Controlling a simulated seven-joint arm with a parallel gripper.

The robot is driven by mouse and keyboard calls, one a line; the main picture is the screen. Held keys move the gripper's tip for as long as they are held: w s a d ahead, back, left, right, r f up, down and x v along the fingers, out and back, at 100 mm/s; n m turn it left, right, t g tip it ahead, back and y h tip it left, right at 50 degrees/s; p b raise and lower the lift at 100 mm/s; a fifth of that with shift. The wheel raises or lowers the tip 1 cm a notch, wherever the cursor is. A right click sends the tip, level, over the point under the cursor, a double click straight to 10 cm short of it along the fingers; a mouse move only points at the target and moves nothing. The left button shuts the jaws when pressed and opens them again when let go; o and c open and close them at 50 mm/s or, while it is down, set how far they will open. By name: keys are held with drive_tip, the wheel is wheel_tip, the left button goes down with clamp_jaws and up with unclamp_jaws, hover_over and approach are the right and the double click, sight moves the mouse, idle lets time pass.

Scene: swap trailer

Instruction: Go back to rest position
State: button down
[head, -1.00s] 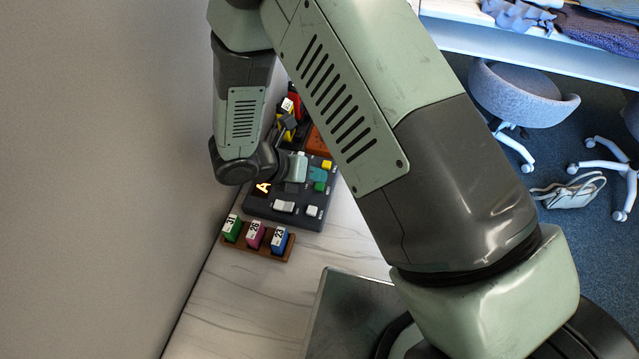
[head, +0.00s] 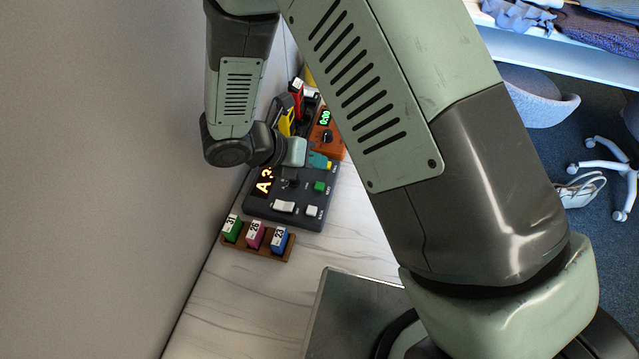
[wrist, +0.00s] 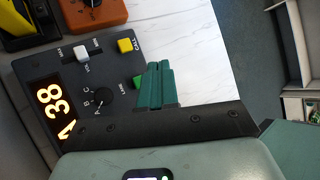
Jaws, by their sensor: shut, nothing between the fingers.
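My gripper (head: 318,160) is above the far right part of a dark grey control panel (head: 327,205). In the wrist view its teal fingers (wrist: 159,68) are together with nothing between them. They cover part of the panel's green button (wrist: 138,82) in that view. The panel has a lit display (wrist: 52,108), a round knob (wrist: 103,100), a white slider (wrist: 82,50) and a yellow button (wrist: 125,45). My arm crosses the middle of the head view and hides part of the table behind it.
A brown rack (head: 262,254) with green, pink and blue numbered blocks stands in front of the panel. An orange device (head: 327,138) and red and yellow items stand behind. A grey wall (head: 90,180) is at left. The white table (head: 250,300) is bare in front.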

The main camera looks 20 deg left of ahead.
idle(0.4)
drive_tip(key=d+r+m+g, duration=0.2)
drive_tip(key=d+r+m, duration=0.55)
drive_tip(key=r, duration=0.25)
drive_tip(key=d+r+m+g, duration=0.2)
drive_tip(key=d+r+m, duration=0.55)
drive_tip(key=r, duration=0.25)
drive_tip(key=s+d+r+m+t+y, duration=0.1)
drive_tip(key=s+d+r+m+y, duration=0.2)
drive_tip(key=s+r+m, duration=0.3)
drive_tip(key=s+d+r+m+t+y, duration=0.2)
drive_tip(key=s+d+r+m, duration=0.3)
drive_tip(key=m, duration=0.9)
drive_tip(key=shift+s+d+r+y, duration=0.2)
drive_tip(key=shift+s+r+y, duration=0.7)
drive_tip(key=shift+r, duration=0.05)
